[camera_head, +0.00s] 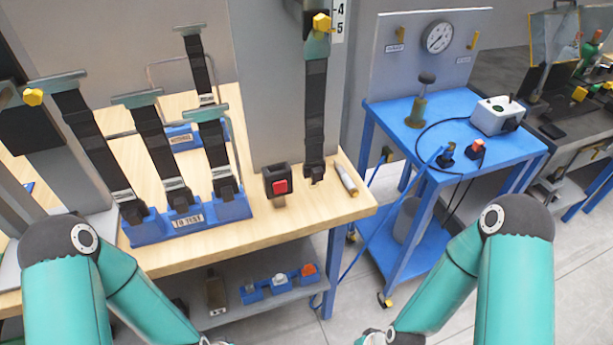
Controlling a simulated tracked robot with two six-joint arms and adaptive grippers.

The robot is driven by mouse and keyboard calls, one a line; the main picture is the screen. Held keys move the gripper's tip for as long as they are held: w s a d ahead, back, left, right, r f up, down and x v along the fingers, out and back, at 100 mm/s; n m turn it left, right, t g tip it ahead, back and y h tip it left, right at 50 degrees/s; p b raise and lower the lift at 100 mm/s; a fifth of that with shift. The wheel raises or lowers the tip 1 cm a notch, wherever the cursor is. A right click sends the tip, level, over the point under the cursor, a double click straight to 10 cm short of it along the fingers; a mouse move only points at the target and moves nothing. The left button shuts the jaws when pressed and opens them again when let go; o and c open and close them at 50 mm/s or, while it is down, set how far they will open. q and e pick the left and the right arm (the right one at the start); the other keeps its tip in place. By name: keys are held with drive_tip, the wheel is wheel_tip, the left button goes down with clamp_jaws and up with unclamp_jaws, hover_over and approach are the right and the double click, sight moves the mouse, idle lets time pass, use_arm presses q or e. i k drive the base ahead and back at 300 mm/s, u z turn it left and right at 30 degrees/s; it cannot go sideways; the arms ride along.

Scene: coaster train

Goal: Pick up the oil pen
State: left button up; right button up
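A slim pen-like cylinder, which looks like the oil pen (345,179), lies on the wooden bench top near its right end. My two teal arms come in from the bottom left and bottom right. Their forearms run down to the bottom edge of the picture, below and in front of the bench. Both grippers are outside the picture, so their fingers are hidden.
A black block with a red button (280,186) stands left of the pen. Further left, a blue rack (190,222) holds several black straps. A blue cart (450,135) with a gauge panel and a white box (497,115) stands right, across a gap. Small blue bins sit on the lower shelf.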

sight(351, 189)
drive_tip(key=z, duration=0.45)
drive_tip(key=i, duration=0.15)
drive_tip(key=u, duration=2.05)
drive_tip(key=k, duration=1.2)
drive_tip(key=z, duration=1)
drive_tip(key=i, duration=1.2)
drive_tip(key=u, duration=0.45)
